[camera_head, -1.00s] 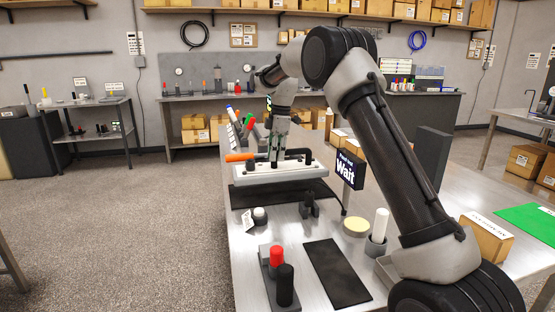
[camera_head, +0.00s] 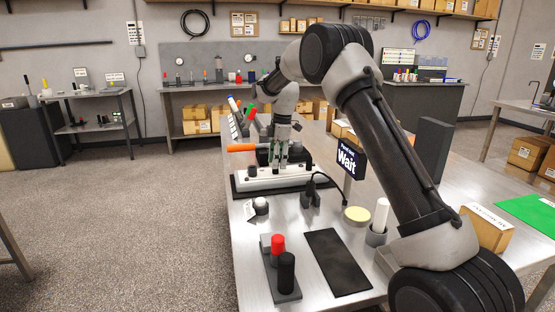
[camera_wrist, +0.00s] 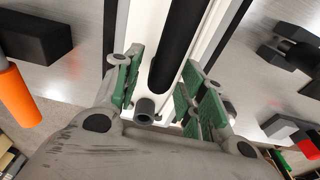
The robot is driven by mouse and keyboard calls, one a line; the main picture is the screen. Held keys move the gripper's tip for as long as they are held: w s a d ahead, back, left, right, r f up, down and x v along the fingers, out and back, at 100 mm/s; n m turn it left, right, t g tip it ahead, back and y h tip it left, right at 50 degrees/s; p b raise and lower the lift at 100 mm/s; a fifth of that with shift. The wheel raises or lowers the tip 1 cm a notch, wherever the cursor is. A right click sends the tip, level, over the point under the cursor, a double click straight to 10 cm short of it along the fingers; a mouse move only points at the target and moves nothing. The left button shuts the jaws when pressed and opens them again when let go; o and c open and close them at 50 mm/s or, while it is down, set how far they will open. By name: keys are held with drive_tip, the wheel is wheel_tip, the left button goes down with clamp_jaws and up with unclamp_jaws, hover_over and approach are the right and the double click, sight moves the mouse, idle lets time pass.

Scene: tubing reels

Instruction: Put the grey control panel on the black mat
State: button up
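The control panel (camera_head: 255,182) is a long pale grey, nearly white slab with a black bar handle and small dark knobs. In the head view it appears to lie flat on the far black mat (camera_head: 238,191), whose dark edge shows around it. My gripper (camera_head: 278,160) is low over the panel's middle. In the wrist view my gripper (camera_wrist: 160,85) has its green-padded fingers on both sides of the black bar (camera_wrist: 178,45), with pale gaps showing, so it looks open. The pale panel (camera_wrist: 207,35) lies beneath. Pad contact with the bar is partly hidden.
A second black mat (camera_head: 337,262) lies bare nearer the front. Red and black posts (camera_head: 282,268), a white-topped button (camera_head: 260,205), a yellow disc (camera_head: 356,214) and a "Wait" sign (camera_head: 349,160) stand nearby. An orange handle (camera_head: 242,148) lies behind the panel's left end.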

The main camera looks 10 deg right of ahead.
drive_tip(key=shift+r, duration=0.15)
drive_tip(key=r, duration=0.7)
drive_tip(key=d+r, duration=0.1)
drive_tip(key=r, duration=0.2)
drive_tip(key=shift+d+r, duration=0.1)
drive_tip(key=shift+r, duration=0.1)
drive_tip(key=s+d+r+m+t, duration=0.1)
drive_tip(key=s+d+r+m, duration=0.25)
drive_tip(key=s, duration=0.45)
drive_tip(key=s+d+r+m, duration=0.3)
drive_tip(key=s+r, duration=0.2)
drive_tip(key=s, duration=0.3)
drive_tip(key=s+d+r+m+t, duration=0.1)
drive_tip(key=s+d+r+m, duration=0.25)
drive_tip(key=s, duration=0.35)
drive_tip(key=s+d+f+m, duration=0.1)
drive_tip(key=s+f+m, duration=0.1)
drive_tip(key=s, duration=0.6)
drive_tip(key=s+d+f+m+t, duration=0.1)
drive_tip(key=s+f+m, duration=0.2)
drive_tip(key=s, duration=0.5)
drive_tip(key=s+d+f+m+t+h, duration=0.1)
drive_tip(key=s+f+m, duration=0.2)
drive_tip(key=s, duration=0.5)
drive_tip(key=shift+d, duration=0.35)
